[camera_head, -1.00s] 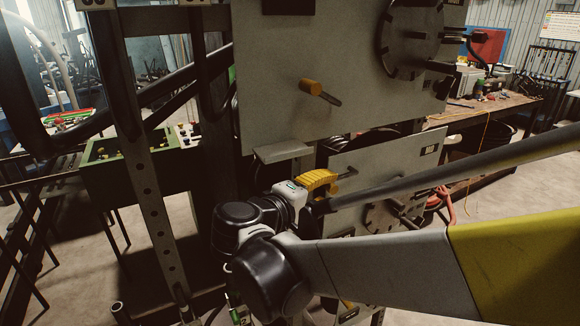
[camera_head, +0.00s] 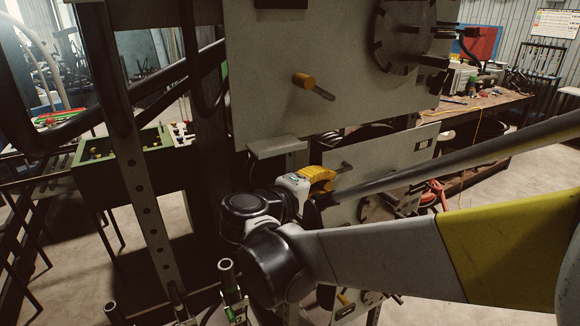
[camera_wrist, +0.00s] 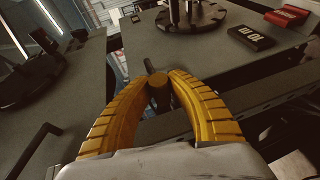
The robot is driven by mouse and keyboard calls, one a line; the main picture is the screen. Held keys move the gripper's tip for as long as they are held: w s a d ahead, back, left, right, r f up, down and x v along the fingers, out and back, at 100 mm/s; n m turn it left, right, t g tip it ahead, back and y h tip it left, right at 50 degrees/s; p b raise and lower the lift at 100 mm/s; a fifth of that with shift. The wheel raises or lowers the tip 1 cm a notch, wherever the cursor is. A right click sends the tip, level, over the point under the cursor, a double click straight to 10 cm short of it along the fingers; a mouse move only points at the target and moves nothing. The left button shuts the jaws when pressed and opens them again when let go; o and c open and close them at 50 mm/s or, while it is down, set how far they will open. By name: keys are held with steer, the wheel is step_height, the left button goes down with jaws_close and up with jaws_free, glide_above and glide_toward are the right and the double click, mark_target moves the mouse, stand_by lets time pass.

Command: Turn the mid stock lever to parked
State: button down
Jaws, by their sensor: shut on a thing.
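The mid panel (camera_head: 395,157) carries a black label (camera_head: 424,145) in the head view; its text is too small there to read surely. The mid lever shows as a short dark bar (camera_head: 346,167) sticking out just right of my gripper (camera_head: 318,175). In the wrist view, the lever's yellow-brown round knob (camera_wrist: 158,88) sits between the two yellow ribbed fingers of my gripper (camera_wrist: 160,78). The fingers are closed around the knob. The dark lever arm (camera_wrist: 150,66) runs up beyond it. The fingers hide part of the lever in the head view.
An upper panel (camera_head: 260,100) has its own lever with an orange knob (camera_head: 303,80) and a dark dial (camera_head: 405,35). Another lever knob (camera_head: 342,298) shows low down. A dark bar (camera_wrist: 40,145) crosses the lower-left panel in the wrist view. A green box (camera_head: 95,170) stands left.

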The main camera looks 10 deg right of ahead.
steer(key=w+d+f+n+t+h+b, duration=0.1)
steer(key=d+f+n+t+h+b, duration=0.1)
steer(key=f+b, duration=0.5)
steer(key=shift+d+f+t+h+b, duration=0.25)
steer(key=shift+d+t+h+b, duration=0.6)
steer(key=shift+b, duration=1.9)
steer(key=shift+w+d, duration=0.15)
steer(key=shift+d, duration=0.15)
steer(key=c, duration=1.3)
jaws_free()
steer(key=v, duration=1.2)
